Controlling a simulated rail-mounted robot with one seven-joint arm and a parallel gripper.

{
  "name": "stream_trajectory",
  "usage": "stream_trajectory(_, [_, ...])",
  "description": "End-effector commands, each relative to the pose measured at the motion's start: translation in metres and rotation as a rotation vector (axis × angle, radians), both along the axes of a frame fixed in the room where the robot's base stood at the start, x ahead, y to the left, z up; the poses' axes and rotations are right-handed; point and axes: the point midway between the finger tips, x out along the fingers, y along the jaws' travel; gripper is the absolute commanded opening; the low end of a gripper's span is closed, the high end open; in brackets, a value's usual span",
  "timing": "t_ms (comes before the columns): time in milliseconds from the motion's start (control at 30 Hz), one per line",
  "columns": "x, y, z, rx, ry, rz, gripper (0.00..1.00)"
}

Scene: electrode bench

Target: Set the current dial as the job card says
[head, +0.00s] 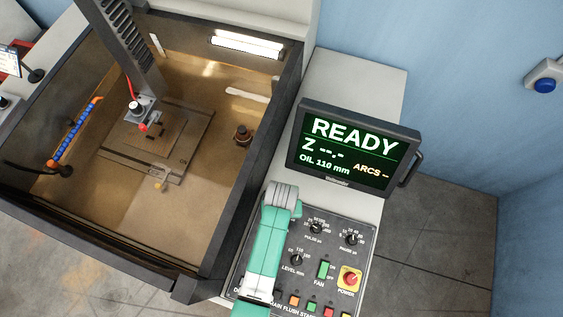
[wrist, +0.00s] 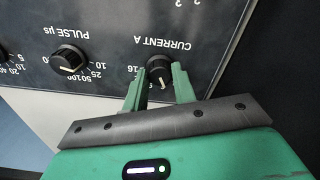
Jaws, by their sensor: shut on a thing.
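The current dial (wrist: 159,71), a black knob under the label CURRENT A, shows upside down in the wrist view. My gripper (wrist: 160,90) has its two green fingers on either side of the knob and is shut on it. A white mark on the knob points toward the bottom of the picture; a 16 shows beside its left side, and other scale numbers are hidden by the fingers. In the head view my arm covers this dial. A small white card or screen (head: 9,61) stands at the far left; its text is too small to read.
The control panel (head: 331,262) carries a pulse dial (head: 316,227), a pause dial (head: 352,239), a level dial (head: 297,259), a green fan switch (head: 323,269) and a red power knob (head: 349,278). The screen (head: 352,151) above reads READY. An open tank (head: 215,185) lies left.

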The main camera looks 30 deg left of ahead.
Motion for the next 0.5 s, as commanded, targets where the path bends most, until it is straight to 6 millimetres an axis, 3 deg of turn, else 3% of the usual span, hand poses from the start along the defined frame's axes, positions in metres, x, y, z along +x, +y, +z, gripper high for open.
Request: stream_trajectory(500, [0.0008, 0.0003, 0.0025, 0.001, -0.002, -0.464, 0.04])
